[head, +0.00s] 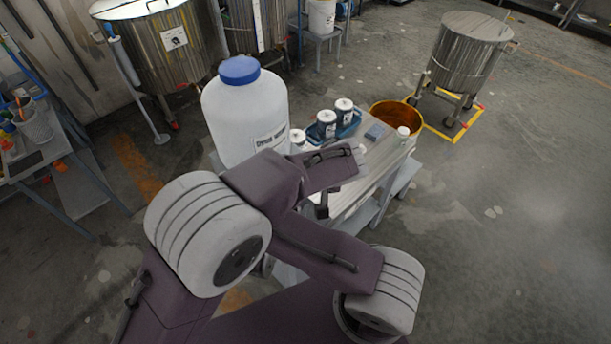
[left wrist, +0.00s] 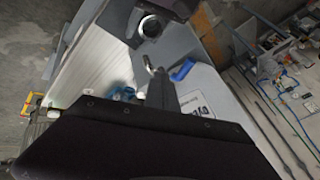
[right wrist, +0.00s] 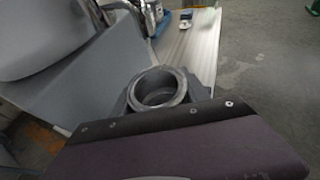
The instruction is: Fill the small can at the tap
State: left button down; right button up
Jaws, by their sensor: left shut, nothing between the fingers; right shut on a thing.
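A large white drum (head: 245,115) with a blue cap stands on the cart (head: 366,183) in the head view. Its tap, with a blue handle (left wrist: 183,70), shows in the left wrist view; the arms hide it in the head view. My right gripper (right wrist: 160,92) is shut on the small can, a grey metal open-topped can (right wrist: 158,89), held upright beside the drum. The can looks empty, and its round mouth also shows in the left wrist view (left wrist: 150,27). My left gripper (left wrist: 159,88) is shut and empty, close to the blue handle; whether it touches it, I cannot tell.
An amber tub (head: 393,118) is at the cart's far end. A steel vat (head: 468,52) stands back right; the floor at right is clear.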

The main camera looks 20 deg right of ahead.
jog(key=shift+w, duration=0.1)
pick_arm(q)
jog(key=w+a+f, duration=0.1)
jog(key=w, duration=0.1)
jog(key=w+a+f, duration=0.1)
jog(key=a, duration=0.1)
jog(key=shift+w+a+f, duration=0.15)
jog(key=shift+w, duration=0.2)
jog(key=shift+w, duration=0.1)
jog(key=shift+m+h, duration=0.4)
jog(key=shift+m, duration=0.4)
jog(key=shift+w+a, duration=0.6)
jog(key=shift+a, duration=0.35)
jog(key=shift+w+a, duration=0.6)
jog(key=shift+a, duration=0.35)
